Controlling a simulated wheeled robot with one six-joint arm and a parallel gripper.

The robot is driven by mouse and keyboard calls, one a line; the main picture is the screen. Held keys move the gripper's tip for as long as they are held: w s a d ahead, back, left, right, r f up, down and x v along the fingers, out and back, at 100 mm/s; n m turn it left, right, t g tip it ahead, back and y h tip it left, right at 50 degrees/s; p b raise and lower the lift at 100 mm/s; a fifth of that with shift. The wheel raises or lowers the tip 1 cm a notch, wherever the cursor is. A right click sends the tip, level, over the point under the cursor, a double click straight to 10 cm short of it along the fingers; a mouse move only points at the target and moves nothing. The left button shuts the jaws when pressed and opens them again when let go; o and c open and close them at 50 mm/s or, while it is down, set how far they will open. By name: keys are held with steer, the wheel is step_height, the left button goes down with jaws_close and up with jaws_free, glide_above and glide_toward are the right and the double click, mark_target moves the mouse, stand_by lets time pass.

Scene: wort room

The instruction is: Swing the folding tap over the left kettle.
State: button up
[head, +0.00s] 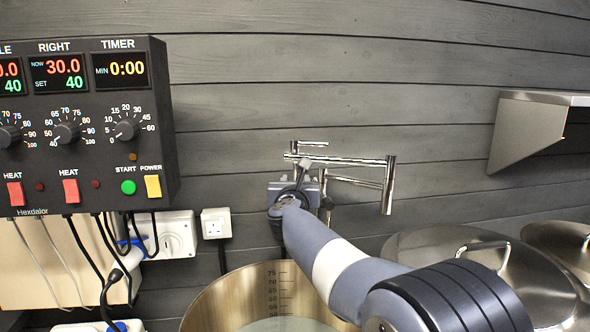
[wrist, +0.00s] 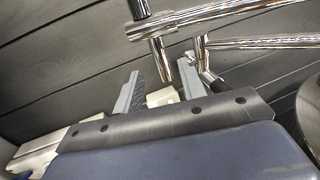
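The chrome folding tap (head: 345,161) is fixed to the dark plank wall. Its jointed arm reaches right and ends in a downward pipe (head: 388,185). In the wrist view its tubes (wrist: 250,42) cross the top. My gripper (head: 308,172) is raised at the tap's left part, near its wall mount. In the wrist view my gripper (wrist: 158,72) has its two grey fingers apart, with a short upright chrome piece showing between the tips. I cannot tell whether they touch it. An open steel kettle (head: 215,300) with litre marks and liquid stands below; part is hidden by my arm.
A black control box (head: 85,125) with knobs and displays hangs at the left, with cables and sockets (head: 215,223) below it. Lidded steel vessels (head: 480,262) stand at the right. A steel wall shelf (head: 535,125) juts out at upper right.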

mark_target(296, 172)
steer(key=w+p, duration=0.2)
steer(key=w, duration=0.4)
steer(key=shift+w+r+p, duration=0.1)
steer(key=shift+w+p, duration=0.1)
steer(key=shift+p, duration=0.15)
steer(key=shift+w+d, duration=0.1)
steer(key=shift+w, duration=0.6)
jaws_close()
